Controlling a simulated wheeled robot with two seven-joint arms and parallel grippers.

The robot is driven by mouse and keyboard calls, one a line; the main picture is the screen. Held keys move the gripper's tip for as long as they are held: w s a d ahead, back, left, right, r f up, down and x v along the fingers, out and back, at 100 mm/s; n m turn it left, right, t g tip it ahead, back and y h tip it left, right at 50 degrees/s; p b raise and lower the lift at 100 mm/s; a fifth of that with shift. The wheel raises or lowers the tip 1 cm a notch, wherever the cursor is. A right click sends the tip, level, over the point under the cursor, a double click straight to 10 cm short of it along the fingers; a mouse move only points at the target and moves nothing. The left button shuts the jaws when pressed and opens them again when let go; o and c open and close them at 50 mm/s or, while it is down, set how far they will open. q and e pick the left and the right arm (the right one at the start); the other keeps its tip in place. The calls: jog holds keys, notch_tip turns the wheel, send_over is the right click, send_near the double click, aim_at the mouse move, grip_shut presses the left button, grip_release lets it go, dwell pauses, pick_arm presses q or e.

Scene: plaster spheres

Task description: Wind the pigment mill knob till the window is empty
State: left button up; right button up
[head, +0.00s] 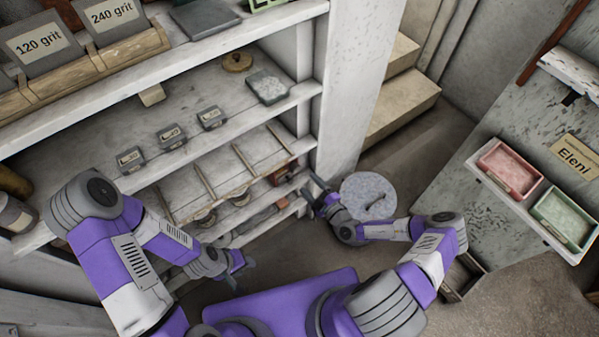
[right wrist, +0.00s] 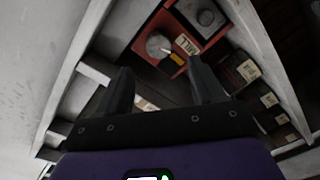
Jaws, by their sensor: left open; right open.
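A red box, apparently the pigment mill (right wrist: 182,17), sits in a shelf bay in the right wrist view. On its front are a round grey knob (right wrist: 158,46), a small yellow-orange strip (right wrist: 177,59) that may be the window, and a white label (right wrist: 187,45). In the head view a small reddish box (head: 284,176) at the right end of a lower shelf looks like it. My right gripper (right wrist: 164,84) is open and empty, facing the mill, with the knob beyond its fingertips and apart from them. My left gripper (head: 240,268) is open and empty, low in front of the shelves.
A dark square panel with a round grey part (right wrist: 207,18) adjoins the mill. Labelled boxes (right wrist: 248,70) line the bay to the right. A white shelf post (head: 345,90) stands beside my right gripper. A round speckled disc (head: 368,196) lies behind my right forearm. Trays (head: 508,166) hang at right.

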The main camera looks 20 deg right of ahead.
aim_at(297, 170)
jog(key=w+a+n+b, duration=0.1)
jog(key=w+n, duration=0.1)
jog(key=n, duration=0.6)
jog(key=w+n+b, duration=0.1)
jog(key=w+n, duration=0.2)
jog(key=n, duration=0.5)
jog(key=w+a+n+b, duration=0.1)
jog(key=w+n, duration=0.1)
jog(key=n, duration=0.6)
jog(key=shift+w+a+f+b, duration=0.25)
jog(key=shift+a+b, duration=0.05)
jog(key=shift+b, duration=0.1)
jog(key=c, duration=1.1)
jog(key=shift+o, duration=0.2)
